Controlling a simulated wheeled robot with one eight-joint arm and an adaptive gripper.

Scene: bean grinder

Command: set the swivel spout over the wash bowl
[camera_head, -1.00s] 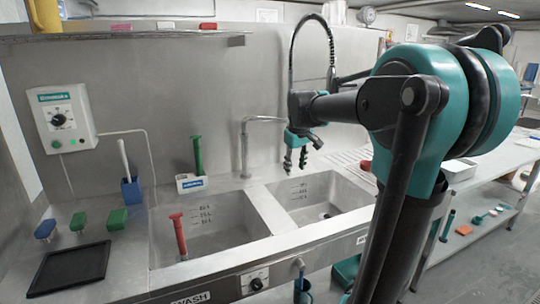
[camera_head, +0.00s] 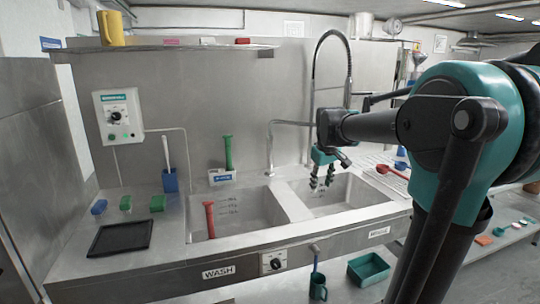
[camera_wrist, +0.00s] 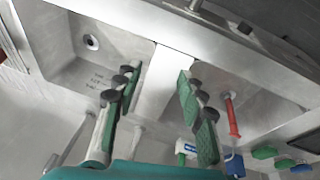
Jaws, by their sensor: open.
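The chrome swivel spout (camera_head: 291,122) rises from a post behind the sinks in the head view. Its arm runs right, toward the right bowl, and its end is hidden behind my gripper. The wash bowl (camera_head: 262,205) is the left one, above the "WASH" label; a red-handled tool (camera_head: 210,218) stands in it. My gripper (camera_head: 322,186) is open and empty, pointing down over the right bowl near the divider. In the wrist view, my gripper (camera_wrist: 158,78) has its fingers apart on either side of the divider, with the wash bowl (camera_wrist: 258,118) at right.
The right bowl (camera_head: 360,192) looks empty. A tall hose tap (camera_head: 318,75) stands behind my gripper. A green-handled brush (camera_head: 228,152) in a white holder and a blue cup (camera_head: 170,182) stand left of the spout. A black tray (camera_head: 120,237) lies on the left counter.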

